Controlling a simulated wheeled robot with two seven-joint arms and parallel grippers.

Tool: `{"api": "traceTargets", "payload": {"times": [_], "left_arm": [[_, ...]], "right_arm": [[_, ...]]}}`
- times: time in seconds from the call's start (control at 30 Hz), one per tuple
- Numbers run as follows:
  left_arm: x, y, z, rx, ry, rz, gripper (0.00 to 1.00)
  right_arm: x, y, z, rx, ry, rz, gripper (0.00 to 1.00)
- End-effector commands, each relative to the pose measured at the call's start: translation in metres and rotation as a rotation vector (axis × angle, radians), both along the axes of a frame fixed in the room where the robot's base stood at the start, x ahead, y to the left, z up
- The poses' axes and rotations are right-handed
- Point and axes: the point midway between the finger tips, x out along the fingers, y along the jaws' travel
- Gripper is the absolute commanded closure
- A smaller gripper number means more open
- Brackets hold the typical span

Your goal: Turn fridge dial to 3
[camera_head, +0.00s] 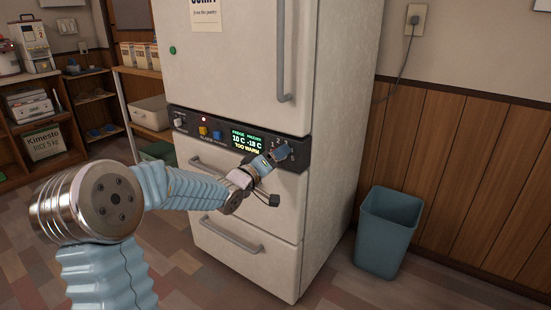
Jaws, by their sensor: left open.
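The cream fridge (240,65) stands in the middle, with a black control strip (218,136) across it. A green display (247,139) on the strip reads 10 C, -18 C and TOO WARM. The dial (282,152) is at the strip's right end, with small numbers around it, and is partly hidden by my gripper. My left gripper (273,159) is open, with its fingertips at the dial. I cannot tell whether they touch it or where the dial points. My right gripper is not in view.
A white knob (179,122), a yellow button (203,132) and a blue button (216,135) sit left on the strip. A long door handle (282,55) is above and a drawer handle (230,234) below. A blue bin (388,232) stands to the right.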

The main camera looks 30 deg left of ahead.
Motion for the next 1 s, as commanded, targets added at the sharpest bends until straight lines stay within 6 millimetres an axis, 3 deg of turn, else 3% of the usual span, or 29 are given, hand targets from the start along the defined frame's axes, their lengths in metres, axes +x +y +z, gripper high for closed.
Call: {"api": "traceTargets", "payload": {"times": [0.27,0.63,1.0], "left_arm": [[0.0019,-0.0002,-0.0006,-0.001,0.001,0.0,0.36],[0.0016,0.0,-0.0006,0.0,0.001,0.001,0.91],[0.0014,0.0004,-0.0027,0.063,-0.004,0.001,0.92]], "right_arm": [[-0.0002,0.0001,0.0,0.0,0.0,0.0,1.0],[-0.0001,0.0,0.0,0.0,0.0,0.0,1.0],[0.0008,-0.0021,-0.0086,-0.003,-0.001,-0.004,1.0]]}}
